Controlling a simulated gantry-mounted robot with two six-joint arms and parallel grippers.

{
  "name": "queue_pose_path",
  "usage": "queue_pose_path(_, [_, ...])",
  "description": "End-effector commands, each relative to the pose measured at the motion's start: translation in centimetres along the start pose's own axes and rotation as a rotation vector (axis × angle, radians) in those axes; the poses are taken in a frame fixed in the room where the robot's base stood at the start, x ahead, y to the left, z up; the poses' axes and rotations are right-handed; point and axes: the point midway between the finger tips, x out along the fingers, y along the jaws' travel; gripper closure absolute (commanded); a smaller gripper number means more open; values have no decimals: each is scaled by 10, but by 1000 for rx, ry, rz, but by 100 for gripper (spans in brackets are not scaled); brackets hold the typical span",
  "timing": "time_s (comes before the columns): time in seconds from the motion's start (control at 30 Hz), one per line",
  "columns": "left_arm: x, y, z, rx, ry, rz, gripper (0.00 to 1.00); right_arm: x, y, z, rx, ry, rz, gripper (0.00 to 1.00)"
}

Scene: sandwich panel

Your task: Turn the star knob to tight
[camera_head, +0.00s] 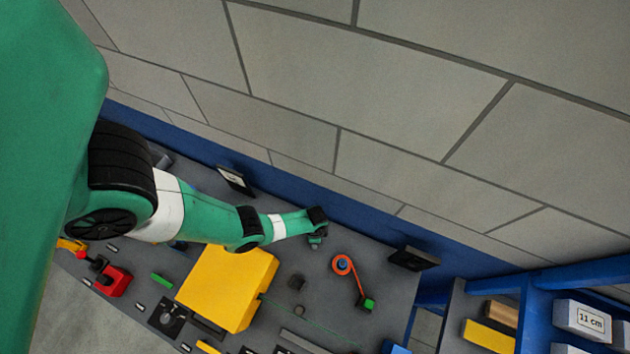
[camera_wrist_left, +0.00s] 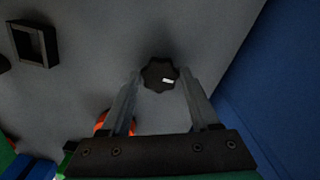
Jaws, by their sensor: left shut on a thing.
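The star knob (camera_wrist_left: 159,72) is black with a lobed rim and sits on the grey panel (camera_wrist_left: 90,85). A small white mark shows on its face, toward the lower right in the left wrist view. My left gripper (camera_wrist_left: 160,78) is around the knob, one finger on each side, shut on it. In the head view, my left gripper (camera_head: 316,241) is at the panel near its blue back edge, and the knob there is too small and covered to make out. My right gripper is in neither view.
A large yellow block (camera_head: 228,288) lies below my forearm. A dark tilted plate (camera_head: 413,258) stands at the back right. A blue shelf (camera_head: 535,315) is at right.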

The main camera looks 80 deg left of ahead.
Motion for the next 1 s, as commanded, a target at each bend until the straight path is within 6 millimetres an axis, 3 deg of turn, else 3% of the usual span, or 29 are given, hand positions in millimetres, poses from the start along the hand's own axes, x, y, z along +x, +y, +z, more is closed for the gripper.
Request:
queue_pose_path(0.33, [0,0,0,5,-1,-1,94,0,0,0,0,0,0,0])
queue_pose_path(0.37, [0,0,0,5,-1,-1,33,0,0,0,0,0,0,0])
queue_pose_path(0.5, [0,0,0,4,-1,-1,9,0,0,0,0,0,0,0])
queue_pose_path(0.83, [-3,0,0,3,0,0,9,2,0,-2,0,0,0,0])
queue_pose_path(1.0, [-26,0,-1,5,0,-1,9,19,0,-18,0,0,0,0])
